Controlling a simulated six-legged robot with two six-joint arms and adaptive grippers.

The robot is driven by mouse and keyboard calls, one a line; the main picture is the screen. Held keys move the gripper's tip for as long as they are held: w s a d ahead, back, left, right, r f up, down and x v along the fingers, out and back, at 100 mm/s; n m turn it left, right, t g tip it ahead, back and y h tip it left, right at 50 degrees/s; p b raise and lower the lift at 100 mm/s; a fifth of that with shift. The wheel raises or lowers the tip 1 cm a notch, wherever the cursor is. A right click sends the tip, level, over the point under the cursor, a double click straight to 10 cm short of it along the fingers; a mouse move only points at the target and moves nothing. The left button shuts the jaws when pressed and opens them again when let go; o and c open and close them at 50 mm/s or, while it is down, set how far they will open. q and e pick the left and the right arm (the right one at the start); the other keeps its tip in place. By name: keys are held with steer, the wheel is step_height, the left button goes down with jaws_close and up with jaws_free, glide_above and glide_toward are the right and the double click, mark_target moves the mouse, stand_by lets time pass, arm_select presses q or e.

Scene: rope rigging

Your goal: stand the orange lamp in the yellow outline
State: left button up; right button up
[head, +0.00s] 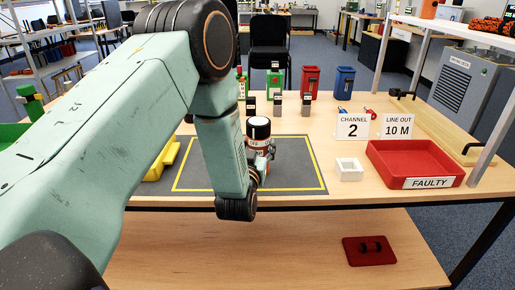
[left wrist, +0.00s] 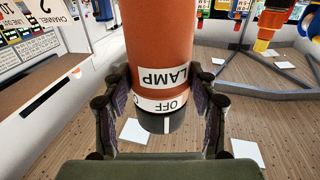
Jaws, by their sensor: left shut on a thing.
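The orange lamp (head: 259,131) shows upright in the head view, with a dark and white top, partly behind my left arm. The yellow outline (head: 309,191) is a rectangle on a grey mat (head: 300,165); the lamp appears within it in the picture. My left gripper (head: 262,152) is shut on the lamp. In the left wrist view the lamp (left wrist: 170,45), with LAMP and OFF labels upside down, sits between both fingers of the gripper (left wrist: 165,108). My arm hides the lamp's foot, so I cannot tell whether it touches the mat. My right gripper is not in view.
A red FAULTY tray (head: 400,157), a small white box (head: 349,169) and CHANNEL 2 and LINE OUT signs (head: 397,125) stand right of the mat. Green, red (head: 310,82) and blue (head: 344,83) bins stand behind. A yellow object (head: 162,160) lies left. The mat's right part is clear.

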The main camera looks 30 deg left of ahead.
arm_select(q)
steer(key=shift+w+d, duration=0.1)
steer(key=shift+w, duration=0.1)
steer(key=shift+s+f, duration=0.1)
steer(key=shift+s, duration=0.2)
steer(key=o, duration=1.4)
steer(key=shift+w+f, duration=0.15)
